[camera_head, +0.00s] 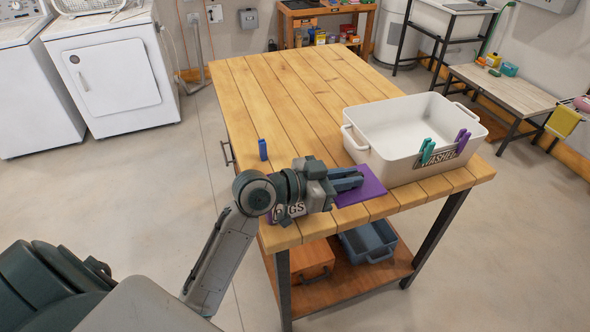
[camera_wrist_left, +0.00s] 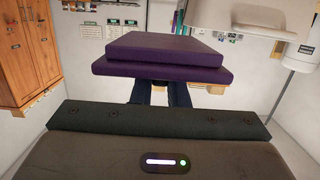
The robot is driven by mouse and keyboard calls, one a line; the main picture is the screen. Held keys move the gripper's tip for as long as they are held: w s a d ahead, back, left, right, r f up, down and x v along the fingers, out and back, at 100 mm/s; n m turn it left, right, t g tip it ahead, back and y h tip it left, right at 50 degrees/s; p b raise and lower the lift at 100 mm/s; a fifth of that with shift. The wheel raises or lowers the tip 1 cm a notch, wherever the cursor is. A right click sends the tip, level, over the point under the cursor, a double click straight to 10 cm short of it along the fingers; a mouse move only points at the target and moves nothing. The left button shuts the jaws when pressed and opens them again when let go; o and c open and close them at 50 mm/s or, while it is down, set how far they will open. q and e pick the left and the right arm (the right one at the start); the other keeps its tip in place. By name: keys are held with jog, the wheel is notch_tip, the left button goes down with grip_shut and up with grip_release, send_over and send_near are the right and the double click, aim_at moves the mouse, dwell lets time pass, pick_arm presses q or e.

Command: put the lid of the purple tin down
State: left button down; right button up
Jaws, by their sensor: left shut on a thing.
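The purple lid (camera_head: 364,190) is a flat square piece held at the tips of my left gripper (camera_head: 355,179), above the near part of the wooden table. In the left wrist view the lid (camera_wrist_left: 165,48) shows as two stepped purple slabs beyond the fingers (camera_wrist_left: 160,95), which are shut on it. Whether it touches anything below cannot be told. My right gripper is not in view.
A white basin (camera_head: 357,141) labelled "WASHED" stands right of the lid, with teal pegs (camera_head: 426,152) and a purple peg (camera_head: 462,142) on its rim. A blue peg (camera_head: 263,149) stands at the table's left. The far table top (camera_head: 290,85) is clear.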

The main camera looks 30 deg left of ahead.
pick_arm(q)
jog(key=shift+w+a+f, duration=0.1)
jog(key=shift+w+a, duration=0.2)
jog(key=s+a+f+p, duration=0.1)
jog(key=a+f+p, duration=0.1)
jog(key=a, duration=0.5)
jog(key=s+a+f+p, duration=0.1)
jog(key=a+f+p, duration=0.1)
jog(key=a, duration=0.6)
jog(key=shift+s+a+f+p, duration=0.15)
jog(key=shift+s+f+p, duration=0.15)
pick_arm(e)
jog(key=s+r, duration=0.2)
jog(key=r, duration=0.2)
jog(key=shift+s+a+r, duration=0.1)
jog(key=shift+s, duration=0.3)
